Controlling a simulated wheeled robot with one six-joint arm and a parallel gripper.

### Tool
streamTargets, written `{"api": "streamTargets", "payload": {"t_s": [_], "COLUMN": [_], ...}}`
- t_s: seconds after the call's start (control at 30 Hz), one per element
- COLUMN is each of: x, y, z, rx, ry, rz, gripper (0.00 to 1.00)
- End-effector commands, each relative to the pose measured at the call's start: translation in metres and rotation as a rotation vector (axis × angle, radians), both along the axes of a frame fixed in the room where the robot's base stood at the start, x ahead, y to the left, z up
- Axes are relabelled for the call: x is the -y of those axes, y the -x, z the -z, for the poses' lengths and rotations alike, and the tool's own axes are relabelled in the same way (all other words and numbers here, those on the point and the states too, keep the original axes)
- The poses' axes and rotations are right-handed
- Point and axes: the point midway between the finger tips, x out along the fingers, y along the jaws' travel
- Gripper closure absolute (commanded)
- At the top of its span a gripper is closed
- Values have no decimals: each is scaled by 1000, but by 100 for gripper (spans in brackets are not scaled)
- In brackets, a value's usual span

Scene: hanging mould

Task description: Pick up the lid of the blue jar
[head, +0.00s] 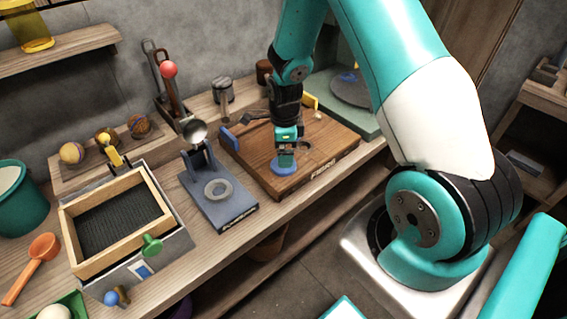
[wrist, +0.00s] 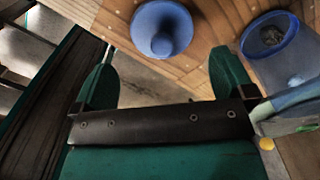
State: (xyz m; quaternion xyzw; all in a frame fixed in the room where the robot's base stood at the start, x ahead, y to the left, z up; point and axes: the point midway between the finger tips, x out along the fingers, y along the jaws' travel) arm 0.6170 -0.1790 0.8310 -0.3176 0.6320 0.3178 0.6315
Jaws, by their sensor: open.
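The blue lid (wrist: 145,22), a round disc with a knob, lies on the wooden board (wrist: 100,12) at the top of the wrist view. In the head view the lid (head: 285,167) shows near the board's front edge, below my gripper (head: 286,153). The blue jar (wrist: 262,72) stands to the right of the lid in the wrist view, open at the top, with something greyish inside. I cannot clearly make out the jar in the head view. My gripper (wrist: 165,72) is open and empty, its two green fingers apart, with the lid ahead between their lines and not gripped.
Left of the board (head: 255,165) stands a dark stand (head: 235,209) with a ring and a metal cup. Further left is a wooden-framed box (head: 110,225) with a green knob. A red-knobbed lever (head: 169,70) stands behind. A green plate (head: 350,125) lies behind right.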

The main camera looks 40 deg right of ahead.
Motion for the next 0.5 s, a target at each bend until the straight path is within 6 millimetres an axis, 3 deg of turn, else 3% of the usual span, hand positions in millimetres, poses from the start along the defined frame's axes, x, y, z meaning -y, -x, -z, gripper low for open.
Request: {"api": "streamTargets", "payload": {"t_s": [0.17, 0.5], "x": [-2, -5], "y": [-2, -8], "z": [12, 54], "rx": [-2, 0], "ry": [0, 0], "rz": [-1, -1], "gripper": [0, 0]}}
